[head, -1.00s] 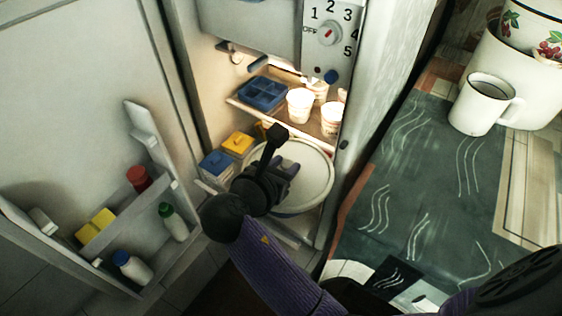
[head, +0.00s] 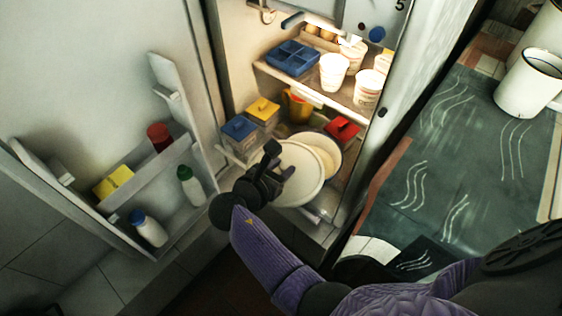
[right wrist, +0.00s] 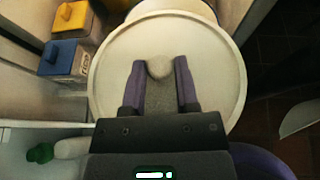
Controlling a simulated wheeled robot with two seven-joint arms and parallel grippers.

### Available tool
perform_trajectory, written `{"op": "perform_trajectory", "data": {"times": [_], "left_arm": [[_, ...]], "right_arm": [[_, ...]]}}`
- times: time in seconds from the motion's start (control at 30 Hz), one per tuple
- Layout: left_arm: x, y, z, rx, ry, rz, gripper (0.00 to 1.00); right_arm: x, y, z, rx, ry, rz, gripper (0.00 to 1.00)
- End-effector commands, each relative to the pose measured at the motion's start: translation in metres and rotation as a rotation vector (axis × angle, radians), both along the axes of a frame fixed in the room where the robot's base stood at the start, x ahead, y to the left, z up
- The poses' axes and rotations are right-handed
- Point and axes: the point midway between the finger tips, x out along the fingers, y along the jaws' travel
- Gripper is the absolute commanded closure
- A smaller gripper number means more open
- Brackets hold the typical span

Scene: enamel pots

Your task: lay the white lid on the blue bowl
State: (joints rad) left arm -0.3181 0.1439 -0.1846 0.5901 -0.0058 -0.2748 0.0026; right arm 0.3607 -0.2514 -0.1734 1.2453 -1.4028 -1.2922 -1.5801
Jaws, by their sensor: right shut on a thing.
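The white lid (head: 301,187) is a round, pale disc with a raised rim, held at the lower part of the open fridge. My right gripper (head: 287,171) is shut on its knob. In the right wrist view the fingers stand on both sides of the knob (right wrist: 160,68), with the lid (right wrist: 215,75) spread out beneath them. A cream round dish (head: 329,153) shows partly behind the lid, its near part hidden. My left gripper is not in view.
Jars with blue (head: 240,128), yellow (head: 263,108) and red (head: 342,129) lids stand around the dish. The shelf above holds white cups (head: 334,71) and a blue tray (head: 293,57). The fridge wall (head: 400,85) is close on the right, the open door shelf (head: 180,215) on the left.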

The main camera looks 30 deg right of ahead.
Motion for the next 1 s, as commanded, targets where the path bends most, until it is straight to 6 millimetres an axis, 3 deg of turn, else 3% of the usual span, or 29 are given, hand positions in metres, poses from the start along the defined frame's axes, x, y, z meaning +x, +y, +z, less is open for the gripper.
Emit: {"op": "perform_trajectory", "data": {"times": [0.03,0.13,0.57,1.0], "left_arm": [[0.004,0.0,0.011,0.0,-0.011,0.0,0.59],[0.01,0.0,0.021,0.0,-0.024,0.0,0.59],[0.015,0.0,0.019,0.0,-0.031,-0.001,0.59],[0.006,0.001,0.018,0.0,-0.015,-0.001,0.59]], "right_arm": [[0.0,-0.001,0.008,-0.003,-0.004,0.031,1.0],[-0.002,-0.001,0.008,-0.003,-0.002,0.097,1.0],[0.017,-0.046,-0.001,-0.003,-0.001,0.099,1.0],[0.036,-0.091,-0.005,-0.002,0.0,0.098,1.0]]}}
